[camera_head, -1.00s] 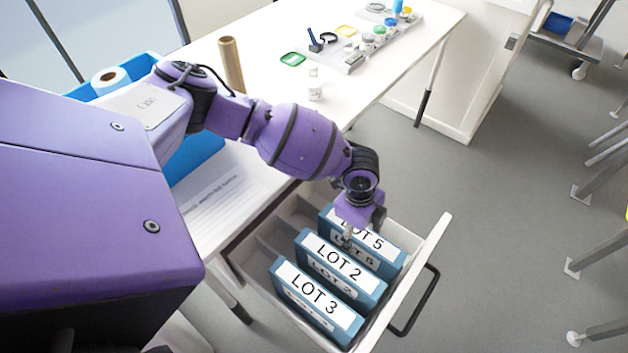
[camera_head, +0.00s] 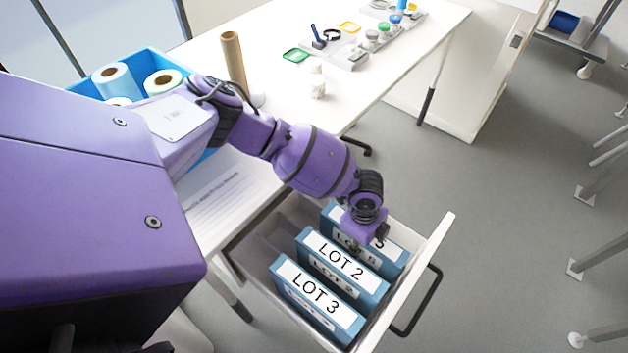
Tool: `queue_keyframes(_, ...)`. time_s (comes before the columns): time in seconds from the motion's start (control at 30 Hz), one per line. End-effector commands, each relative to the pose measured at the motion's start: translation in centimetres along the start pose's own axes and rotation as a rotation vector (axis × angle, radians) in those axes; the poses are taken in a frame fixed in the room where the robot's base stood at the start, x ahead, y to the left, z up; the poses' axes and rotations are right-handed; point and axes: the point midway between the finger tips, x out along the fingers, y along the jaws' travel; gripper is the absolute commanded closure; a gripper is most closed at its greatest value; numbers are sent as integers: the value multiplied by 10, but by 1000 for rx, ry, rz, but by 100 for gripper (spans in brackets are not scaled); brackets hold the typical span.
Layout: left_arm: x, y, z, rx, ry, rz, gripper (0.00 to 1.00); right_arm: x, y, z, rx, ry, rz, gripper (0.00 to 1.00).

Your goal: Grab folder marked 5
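The LOT 5 folder (camera_head: 392,254) is blue with white labels. It stands upright at the back of the row in the open drawer, and my gripper hides much of its label, leaving the "5" partly visible. My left gripper (camera_head: 355,246) points down over the front of this folder, close to it. Its fingers are small, dark and partly hidden, so contact and opening cannot be told. The LOT 2 folder (camera_head: 340,268) stands just in front, and the LOT 3 folder (camera_head: 316,301) is nearest. My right gripper is not in view.
The white drawer (camera_head: 432,236) is pulled out, with a black handle (camera_head: 424,305). The white table (camera_head: 275,70) carries a blue bin (camera_head: 140,66) with rolls, a brown tube (camera_head: 233,62), a white bottle (camera_head: 317,82) and small labware. Floor right of the drawer is clear.

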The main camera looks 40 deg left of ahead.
Motion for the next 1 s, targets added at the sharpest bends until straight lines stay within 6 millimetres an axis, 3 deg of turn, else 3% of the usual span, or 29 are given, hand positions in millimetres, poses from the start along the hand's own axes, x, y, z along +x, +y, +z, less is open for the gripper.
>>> queue_keyframes(0.03, -1, -2, 0, 1, 0, -3, 76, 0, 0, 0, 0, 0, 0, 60)
queue_keyframes(0.23, -1, -2, 0, 1, 0, -3, 100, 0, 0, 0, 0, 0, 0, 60)
queue_keyframes(0.63, -9, -3, -1, 1, 1, -4, 100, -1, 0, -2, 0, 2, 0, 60)
queue_keyframes(0.77, -24, -4, -4, 1, 3, -7, 100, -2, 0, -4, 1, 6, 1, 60)
queue_keyframes(1.0, -73, -4, -10, 3, 3, -8, 100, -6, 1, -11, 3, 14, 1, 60)
